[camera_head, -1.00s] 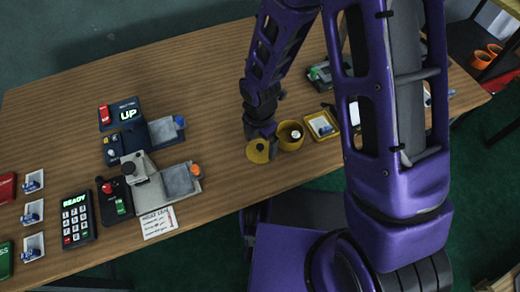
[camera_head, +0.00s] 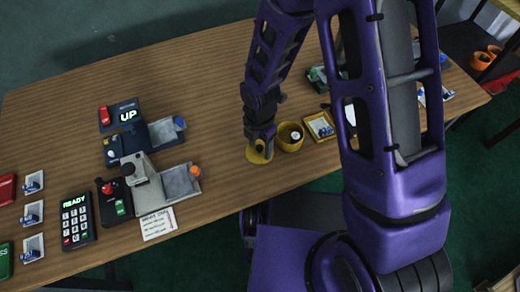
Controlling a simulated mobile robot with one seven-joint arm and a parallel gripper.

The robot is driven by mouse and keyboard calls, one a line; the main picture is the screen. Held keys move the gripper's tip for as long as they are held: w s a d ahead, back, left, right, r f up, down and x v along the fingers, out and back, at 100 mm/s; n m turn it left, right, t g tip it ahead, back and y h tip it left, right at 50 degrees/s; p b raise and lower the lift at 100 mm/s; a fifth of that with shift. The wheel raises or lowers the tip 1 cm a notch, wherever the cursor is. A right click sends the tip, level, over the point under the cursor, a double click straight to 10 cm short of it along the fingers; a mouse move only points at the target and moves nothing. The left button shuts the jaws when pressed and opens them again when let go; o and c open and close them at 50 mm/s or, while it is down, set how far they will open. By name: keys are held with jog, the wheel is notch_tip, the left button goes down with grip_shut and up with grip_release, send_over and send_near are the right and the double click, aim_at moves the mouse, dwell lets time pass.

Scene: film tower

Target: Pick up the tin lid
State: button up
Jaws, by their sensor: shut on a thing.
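The tin lid (camera_head: 258,156) is a round, flat yellow disc beside the open yellow tin (camera_head: 290,136) near the table's front edge. My gripper (camera_head: 260,148) is over the lid and shut on it, pointing down. The fingertips are small and partly hidden by my wrist. I cannot tell whether the lid touches the table. The tin holds a small white object, and the lid is just to its left.
A yellow tray (camera_head: 321,126) with small items lies right of the tin. Grey devices with red and orange knobs (camera_head: 180,182) and a black keypad (camera_head: 77,219) stand to the left. A white note card (camera_head: 157,223) lies near the front edge. The back left of the table is clear.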

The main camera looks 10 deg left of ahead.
jog(key=shift+s+d+f, duration=0.1)
jog(key=shift+s+f, duration=0.05)
jog(key=shift+f, duration=0.05)
